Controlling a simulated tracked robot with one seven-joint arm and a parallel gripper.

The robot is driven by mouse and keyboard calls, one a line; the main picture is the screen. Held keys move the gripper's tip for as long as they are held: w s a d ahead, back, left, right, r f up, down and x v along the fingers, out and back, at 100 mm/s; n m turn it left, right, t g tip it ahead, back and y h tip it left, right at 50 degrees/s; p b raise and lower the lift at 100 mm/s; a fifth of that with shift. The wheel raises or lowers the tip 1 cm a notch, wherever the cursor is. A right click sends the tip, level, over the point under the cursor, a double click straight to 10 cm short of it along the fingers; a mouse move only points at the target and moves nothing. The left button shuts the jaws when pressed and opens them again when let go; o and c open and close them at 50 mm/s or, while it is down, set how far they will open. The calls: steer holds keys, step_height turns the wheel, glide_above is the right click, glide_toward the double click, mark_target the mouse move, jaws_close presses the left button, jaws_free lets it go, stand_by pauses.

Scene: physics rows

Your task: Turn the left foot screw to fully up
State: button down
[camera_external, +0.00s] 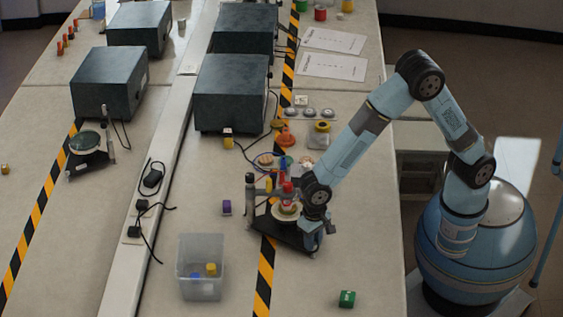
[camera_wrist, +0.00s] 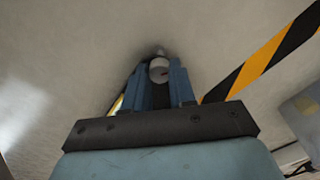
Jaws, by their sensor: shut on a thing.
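The instrument stands on a dark base (camera_external: 279,232) on the table in the external view, with a small post at its left and a round pale plate on top. My gripper (camera_external: 311,240) is low at the right front corner of this base, pointing down. In the wrist view my gripper (camera_wrist: 160,82) is shut, its two blue fingers on either side of a pale round knob (camera_wrist: 159,68), which looks like a foot screw. The knob is hidden behind my gripper in the external view. Its height setting cannot be read.
The table's right edge is near.

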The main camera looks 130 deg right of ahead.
steer(key=n, duration=0.4)
steer(key=shift+w+n, duration=0.1)
steer(key=shift+n, duration=0.2)
steer(key=n, duration=1)
steer(key=shift+w+r+n, duration=0.1)
steer(key=shift+n, duration=0.3)
steer(key=n, duration=0.4)
steer(key=shift+n, duration=0.4)
steer(key=c, duration=0.9)
jaws_free()
step_height(320, 180, up, 14)
steer(key=shift+f, duration=0.25)
